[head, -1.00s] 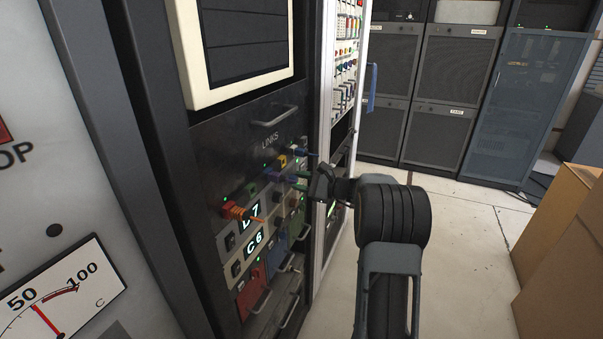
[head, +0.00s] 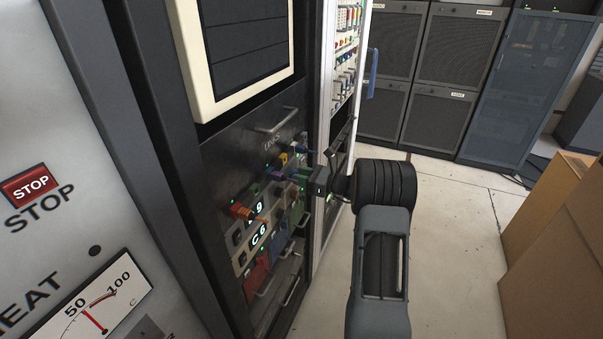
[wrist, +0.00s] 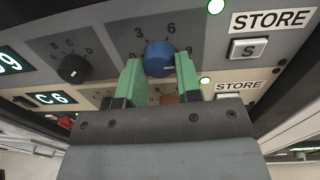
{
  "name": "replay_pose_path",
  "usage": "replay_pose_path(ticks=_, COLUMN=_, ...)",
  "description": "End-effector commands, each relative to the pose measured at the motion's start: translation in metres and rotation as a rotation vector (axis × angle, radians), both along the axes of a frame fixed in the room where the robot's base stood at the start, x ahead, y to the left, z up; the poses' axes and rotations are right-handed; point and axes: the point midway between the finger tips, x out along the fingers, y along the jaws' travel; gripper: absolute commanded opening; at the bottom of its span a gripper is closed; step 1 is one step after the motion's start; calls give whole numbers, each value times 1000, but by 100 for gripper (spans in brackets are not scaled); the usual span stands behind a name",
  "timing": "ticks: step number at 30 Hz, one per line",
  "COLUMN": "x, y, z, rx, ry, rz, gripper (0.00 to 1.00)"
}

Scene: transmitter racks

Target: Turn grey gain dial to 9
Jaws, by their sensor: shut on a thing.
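In the wrist view a blue dial (wrist: 159,58) sits on a grey panel (wrist: 110,35), with the marks 3 and 6 above it. My gripper (wrist: 160,72) has its two green fingers on either side of this dial, shut on it. In the head view my gripper (head: 308,180) is at the rack front, and the dial is hidden there. The lit display of the grey row (wrist: 9,62) ends in 9; in the head view this display (head: 256,209) also ends in 9. I see no grey knob; a black dial (wrist: 72,68) is left of the blue one.
A beige row below has a display reading C6 (wrist: 52,97) and a brown-orange knob (wrist: 170,99) partly hidden by my gripper. STORE buttons (wrist: 248,48) are at the right. Coloured plugs (head: 240,210) stick out of the rack. Cardboard boxes (head: 560,220) stand at the right.

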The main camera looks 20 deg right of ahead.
Motion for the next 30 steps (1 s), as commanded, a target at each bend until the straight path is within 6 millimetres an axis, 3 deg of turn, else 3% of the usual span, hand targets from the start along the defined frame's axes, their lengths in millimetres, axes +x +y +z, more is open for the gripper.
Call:
replay_pose_path(ticks=17, x=0, y=0, z=0, rx=22, ry=19, rz=-1, gripper=8)
replay_pose_path(ticks=18, x=0, y=0, z=0, rx=22, ry=19, rz=0, gripper=34)
replay_pose_path(ticks=25, x=0, y=0, z=0, rx=21, ry=19, rz=0, gripper=56)
replay_pose_path(ticks=30, x=0, y=0, z=0, rx=21, ry=19, rz=0, gripper=57)
